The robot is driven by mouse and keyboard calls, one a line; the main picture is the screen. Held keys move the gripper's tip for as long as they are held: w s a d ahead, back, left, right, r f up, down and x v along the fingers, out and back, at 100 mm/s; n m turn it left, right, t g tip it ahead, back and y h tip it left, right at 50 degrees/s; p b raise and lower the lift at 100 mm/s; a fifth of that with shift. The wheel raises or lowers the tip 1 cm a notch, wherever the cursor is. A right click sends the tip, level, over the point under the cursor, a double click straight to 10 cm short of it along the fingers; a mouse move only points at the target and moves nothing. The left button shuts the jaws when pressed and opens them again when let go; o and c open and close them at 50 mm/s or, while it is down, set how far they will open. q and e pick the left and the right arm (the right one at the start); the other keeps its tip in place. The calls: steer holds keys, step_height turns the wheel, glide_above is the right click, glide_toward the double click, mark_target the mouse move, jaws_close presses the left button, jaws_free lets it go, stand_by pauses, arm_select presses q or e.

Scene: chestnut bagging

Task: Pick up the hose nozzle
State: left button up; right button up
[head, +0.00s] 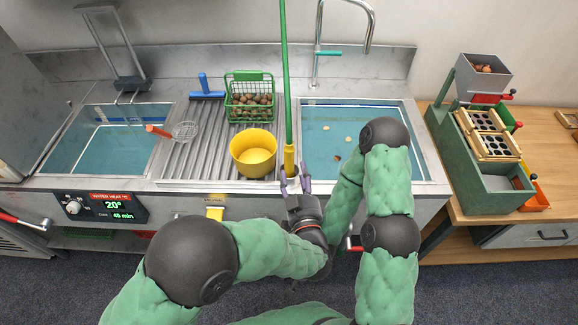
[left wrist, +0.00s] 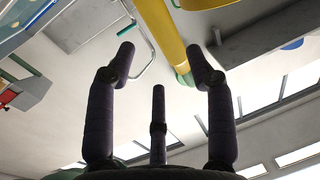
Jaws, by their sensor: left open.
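The hose nozzle (head: 289,160) is a yellow cylinder at the lower end of a green hose (head: 285,75). It hangs upright at the front of the sink counter, between the ribbed drainboard and the right basin. My left gripper (head: 293,183) is open just below and in front of it, fingers pointing up. In the left wrist view the nozzle (left wrist: 162,35) runs slanting past the open, dark fingers (left wrist: 163,58), with nothing visibly gripped. Whether a finger touches it I cannot tell. My right forearm bends down behind my left wrist, and my right gripper is hidden.
A yellow bowl (head: 253,156) stands close left of the nozzle, with a green basket (head: 250,80) of chestnuts behind it. The right basin (head: 350,111) holds water and a few floating bits. A chrome faucet (head: 369,30) rises behind it. A skimmer (head: 184,130) lies at left.

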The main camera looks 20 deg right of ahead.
mark_target(292, 162)
arm_select(q)
steer(key=shift+w+d, duration=0.15)
steer(key=shift+w, duration=1)
steer(key=w+b, duration=0.1)
steer(key=w, duration=0.1)
steer(key=w+f+b, duration=0.1)
steer(key=w, duration=0.1)
steer(key=shift+w, duration=0.25)
steer(key=shift+w+d+r, duration=0.1)
steer(key=shift+w+d, duration=0.05)
steer(key=shift+w, duration=0.2)
jaws_close()
